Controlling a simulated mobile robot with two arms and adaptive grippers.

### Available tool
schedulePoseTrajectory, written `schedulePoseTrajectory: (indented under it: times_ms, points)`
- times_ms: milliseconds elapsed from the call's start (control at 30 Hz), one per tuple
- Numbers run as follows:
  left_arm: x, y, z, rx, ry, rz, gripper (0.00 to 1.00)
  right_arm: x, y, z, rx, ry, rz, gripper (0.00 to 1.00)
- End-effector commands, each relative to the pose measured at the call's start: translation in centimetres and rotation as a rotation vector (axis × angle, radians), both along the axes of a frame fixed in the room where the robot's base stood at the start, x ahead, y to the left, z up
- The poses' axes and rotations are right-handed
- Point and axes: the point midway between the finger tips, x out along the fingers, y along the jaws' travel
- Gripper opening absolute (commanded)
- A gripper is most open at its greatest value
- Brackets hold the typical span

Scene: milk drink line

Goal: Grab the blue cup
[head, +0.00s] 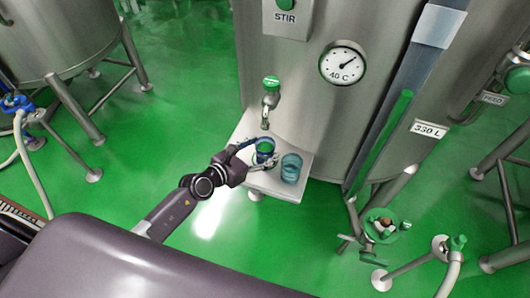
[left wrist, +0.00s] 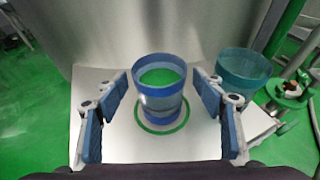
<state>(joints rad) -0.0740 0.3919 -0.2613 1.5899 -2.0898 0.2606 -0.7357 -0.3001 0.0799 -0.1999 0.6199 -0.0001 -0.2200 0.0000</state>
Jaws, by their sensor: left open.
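The blue cup (left wrist: 160,98) stands upright on a small metal shelf (left wrist: 122,140), on a green ring mark. It is see-through with dark blue bands, and green shows inside it. In the head view the cup (head: 264,148) is partly covered by my left gripper (head: 258,157). In the left wrist view my left gripper (left wrist: 160,105) is open, with one finger on each side of the cup and a gap showing on both sides. My right gripper is not in view.
A second, teal see-through cup (head: 291,168) stands on the shelf just right of the blue cup. A tap with a green top (head: 270,92) sticks out of the steel tank above the shelf. A dial (head: 343,63) sits higher up.

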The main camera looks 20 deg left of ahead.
Motion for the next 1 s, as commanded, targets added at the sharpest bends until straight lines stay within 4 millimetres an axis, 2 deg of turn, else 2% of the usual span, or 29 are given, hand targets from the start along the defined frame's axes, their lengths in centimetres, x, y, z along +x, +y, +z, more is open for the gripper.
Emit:
schedulePoseTrajectory:
  times_ms: [133,400,900,1000]
  points:
    - [1.21,-0.48,-0.53,-0.001,0.0,0.001,0.63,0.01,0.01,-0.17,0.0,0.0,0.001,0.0]
    - [1.38,-0.6,-0.58,-0.001,-0.001,0.001,0.63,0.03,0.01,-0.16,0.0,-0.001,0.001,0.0]
    - [1.38,-0.59,-0.49,-0.001,-0.002,0.001,0.08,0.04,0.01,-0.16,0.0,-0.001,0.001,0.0]
    - [1.38,-0.58,-0.5,-0.001,-0.002,0.001,0.07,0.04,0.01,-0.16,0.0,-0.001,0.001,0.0]
